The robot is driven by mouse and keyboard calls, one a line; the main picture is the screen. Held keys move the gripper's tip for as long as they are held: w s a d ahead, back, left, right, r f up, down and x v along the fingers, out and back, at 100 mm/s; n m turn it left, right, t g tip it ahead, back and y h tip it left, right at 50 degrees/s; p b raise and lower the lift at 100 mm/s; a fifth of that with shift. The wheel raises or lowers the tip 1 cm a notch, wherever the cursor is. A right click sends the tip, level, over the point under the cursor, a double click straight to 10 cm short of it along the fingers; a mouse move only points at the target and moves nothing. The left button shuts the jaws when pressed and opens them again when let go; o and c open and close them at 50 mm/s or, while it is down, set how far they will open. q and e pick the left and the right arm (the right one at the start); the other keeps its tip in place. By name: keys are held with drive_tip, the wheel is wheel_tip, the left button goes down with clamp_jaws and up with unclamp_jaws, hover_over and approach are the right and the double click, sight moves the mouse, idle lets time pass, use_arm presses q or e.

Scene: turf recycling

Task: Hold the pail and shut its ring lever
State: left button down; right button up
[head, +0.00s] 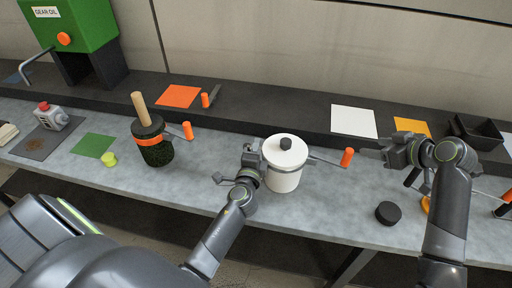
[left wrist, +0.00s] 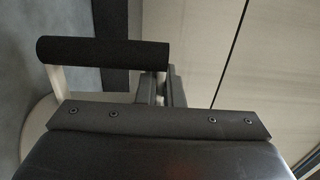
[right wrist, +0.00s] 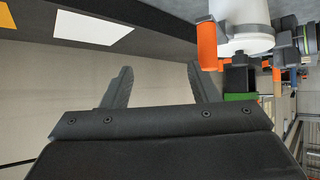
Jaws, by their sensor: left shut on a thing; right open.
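The white pail (head: 284,180) stands on the grey bench, with a white lid and a black knob (head: 286,143). Its ring lever sticks out to the right and ends in an orange grip (head: 347,157). My left gripper (head: 254,160) is shut at the pail's left side; in the left wrist view a black bar grip (left wrist: 100,52) on a pale bracket lies at its fingers. What exactly it clasps is partly hidden. My right gripper (head: 386,152) is open and empty, right of the orange grip and apart from it. The pail (right wrist: 242,22) and orange grip (right wrist: 207,46) also show in the right wrist view.
A raised dark ledge (head: 260,105) runs behind, bearing coloured sheets and a black tray (head: 478,130). A green gear oil box (head: 75,25) stands back left.

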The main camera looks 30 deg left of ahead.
sight(352, 152)
drive_tip(key=s+a+r+n+g, duration=0.1)
drive_tip(key=a, duration=0.1)
drive_tip(key=s+a+r+n+g, duration=0.1)
drive_tip(key=r, duration=0.1)
drive_tip(key=s+a+r+n+g+y, duration=0.1)
drive_tip(key=a+r, duration=0.1)
drive_tip(key=shift+a+r, duration=0.15)
drive_tip(key=shift+a, duration=0.15)
drive_tip(key=shift+s+a, duration=0.1)
drive_tip(key=shift+f, duration=3.4)
drive_tip(key=shift+c, duration=0.3)
drive_tip(key=c, duration=0.9)
drive_tip(key=shift+o, duration=0.2)
